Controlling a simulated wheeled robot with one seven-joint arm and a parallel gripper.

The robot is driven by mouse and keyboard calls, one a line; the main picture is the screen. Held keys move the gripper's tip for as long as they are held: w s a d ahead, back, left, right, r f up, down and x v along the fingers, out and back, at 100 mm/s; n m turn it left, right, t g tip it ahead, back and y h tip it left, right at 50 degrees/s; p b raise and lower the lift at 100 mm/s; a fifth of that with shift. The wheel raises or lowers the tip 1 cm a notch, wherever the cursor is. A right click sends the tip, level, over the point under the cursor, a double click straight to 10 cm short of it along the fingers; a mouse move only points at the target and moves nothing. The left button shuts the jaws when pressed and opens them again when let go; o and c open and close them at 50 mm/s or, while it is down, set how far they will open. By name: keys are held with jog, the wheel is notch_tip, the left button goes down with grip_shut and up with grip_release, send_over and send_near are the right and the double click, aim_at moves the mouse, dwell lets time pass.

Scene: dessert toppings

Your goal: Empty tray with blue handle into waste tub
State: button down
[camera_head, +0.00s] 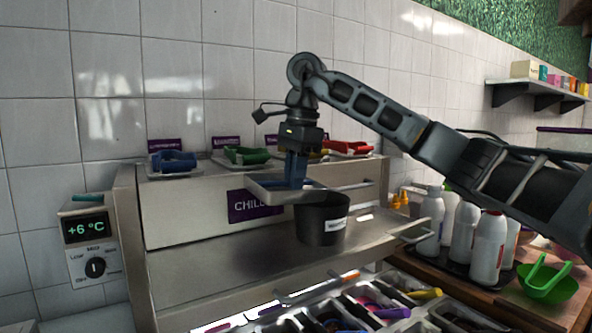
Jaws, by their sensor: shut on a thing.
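My gripper (294,172) points down and is shut on the blue handle of a shallow grey metal tray (262,191). The tray is held above the steel counter, in front of the chiller's face. A black tub (316,232) with a white label stands on the counter just below and to the right of the tray. The tray overlaps the tub's left rim in this view. The label is too small to read surely, and the contents of both tray and tub are hidden.
Another tray with a dark blue handle (173,161) sits on the chiller's top ledge, beside trays with green (247,156) and red (345,147) handles. White bottles (464,232) and a green bowl (549,289) stand at right. Toppings containers with colourful handles fill the front.

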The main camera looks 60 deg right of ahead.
jog(key=shift+w+r+g+p, duration=0.1)
jog(key=shift+r+g+p, duration=0.35)
jog(key=shift+p, duration=0.2)
